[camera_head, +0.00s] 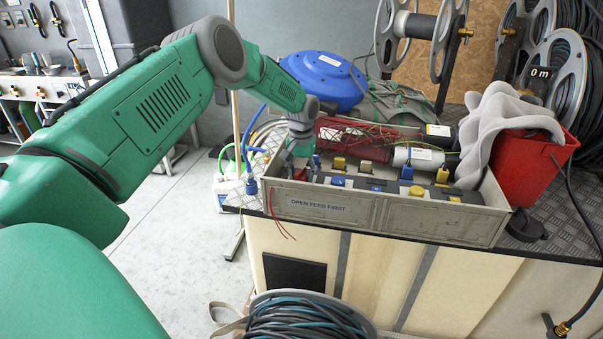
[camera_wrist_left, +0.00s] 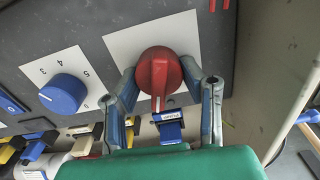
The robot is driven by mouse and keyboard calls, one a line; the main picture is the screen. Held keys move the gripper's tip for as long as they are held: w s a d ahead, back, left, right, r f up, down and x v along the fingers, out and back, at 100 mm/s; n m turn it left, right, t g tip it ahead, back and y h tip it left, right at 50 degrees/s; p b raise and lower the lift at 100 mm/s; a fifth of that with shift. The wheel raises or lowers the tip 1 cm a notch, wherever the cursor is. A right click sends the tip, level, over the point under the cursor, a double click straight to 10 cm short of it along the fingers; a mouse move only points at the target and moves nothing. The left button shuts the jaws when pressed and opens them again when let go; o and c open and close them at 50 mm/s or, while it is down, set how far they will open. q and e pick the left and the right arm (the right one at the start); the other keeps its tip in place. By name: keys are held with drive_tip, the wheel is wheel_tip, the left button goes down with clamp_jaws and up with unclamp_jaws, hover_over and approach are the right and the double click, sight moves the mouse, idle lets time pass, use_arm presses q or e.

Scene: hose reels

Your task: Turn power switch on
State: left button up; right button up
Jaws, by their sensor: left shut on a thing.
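The red rotary knob (camera_wrist_left: 158,72), which looks like the power switch, sits on a white square plate (camera_wrist_left: 196,28) on a dark panel in the left wrist view. Its raised grip bar points down in that picture. My left gripper (camera_wrist_left: 163,80) has one finger on each side of the knob and is shut on it. In the head view my left gripper (camera_head: 298,168) reaches down into the left end of a grey box (camera_head: 355,213) labelled "OPEN FEED FIRST". The knob is mostly hidden there. My right gripper is not in view.
A blue numbered dial (camera_wrist_left: 62,93) is left of the knob. A blue connector (camera_wrist_left: 170,130) and several others lie just below. A red bucket (camera_head: 527,158), a blue reel (camera_head: 322,80) and loose wires crowd the bench.

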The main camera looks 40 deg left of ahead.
use_arm(q)
drive_tip(key=m, duration=0.3)
drive_tip(key=shift+m, duration=0.4)
drive_tip(key=m, duration=0.3)
drive_tip(key=shift+m+p, duration=0.3)
drive_tip(key=shift+p, duration=0.05)
drive_tip(key=m, duration=0.3)
drive_tip(key=shift+d+m, duration=0.1)
drive_tip(key=shift+m, duration=1.8)
drive_tip(key=o, duration=1)
drive_tip(key=shift+o, duration=0.7)
drive_tip(key=shift+f, duration=0.1)
